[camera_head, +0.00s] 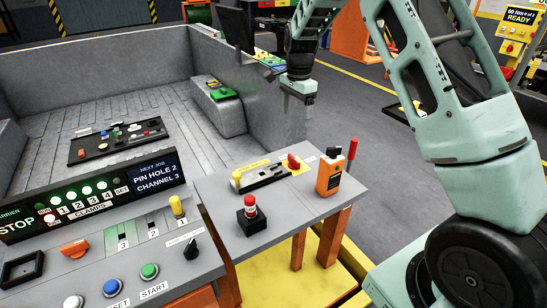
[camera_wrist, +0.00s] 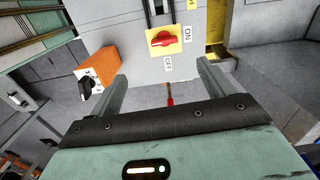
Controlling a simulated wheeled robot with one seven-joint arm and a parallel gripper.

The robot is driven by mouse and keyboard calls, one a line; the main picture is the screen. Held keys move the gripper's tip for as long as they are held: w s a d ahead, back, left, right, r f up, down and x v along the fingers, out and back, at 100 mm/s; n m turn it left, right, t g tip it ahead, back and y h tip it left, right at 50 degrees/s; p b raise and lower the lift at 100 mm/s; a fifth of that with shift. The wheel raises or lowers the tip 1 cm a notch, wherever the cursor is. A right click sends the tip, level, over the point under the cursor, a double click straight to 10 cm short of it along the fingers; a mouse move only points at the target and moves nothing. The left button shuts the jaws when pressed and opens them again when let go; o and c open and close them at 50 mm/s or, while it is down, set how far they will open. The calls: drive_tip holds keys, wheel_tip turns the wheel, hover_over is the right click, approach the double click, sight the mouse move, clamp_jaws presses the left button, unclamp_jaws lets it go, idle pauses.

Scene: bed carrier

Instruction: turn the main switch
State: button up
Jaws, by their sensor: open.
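The main switch is a red rotary handle on a yellow plate, on the grey side table in the head view (camera_head: 293,161). In the wrist view, the main switch (camera_wrist: 163,39) shows its handle lying roughly left to right. An ON label is at the plate's right and an OFF label at its lower edge. My gripper (camera_head: 299,98) is above and behind the table in the head view, apart from the switch. In the wrist view, my gripper (camera_wrist: 162,72) has its fingers spread wide with nothing between them; the switch lies beyond the fingertips.
An orange box (camera_head: 329,176) with a black knob stands close right of the switch. A red-handled rod (camera_head: 352,148) rises at the table edge. A yellow-handled lever (camera_head: 250,175) and a red button post (camera_head: 250,208) are left of the switch. A control panel (camera_head: 110,250) is at front left.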

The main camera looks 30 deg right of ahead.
drive_tip(key=d, duration=0.1)
drive_tip(key=p, duration=0.4)
approach(294, 158)
drive_tip(key=shift+m, duration=0.3)
wheel_tip(294, 158, down, 9)
drive_tip(key=shift+f, duration=0.1)
drive_tip(key=c, duration=1)
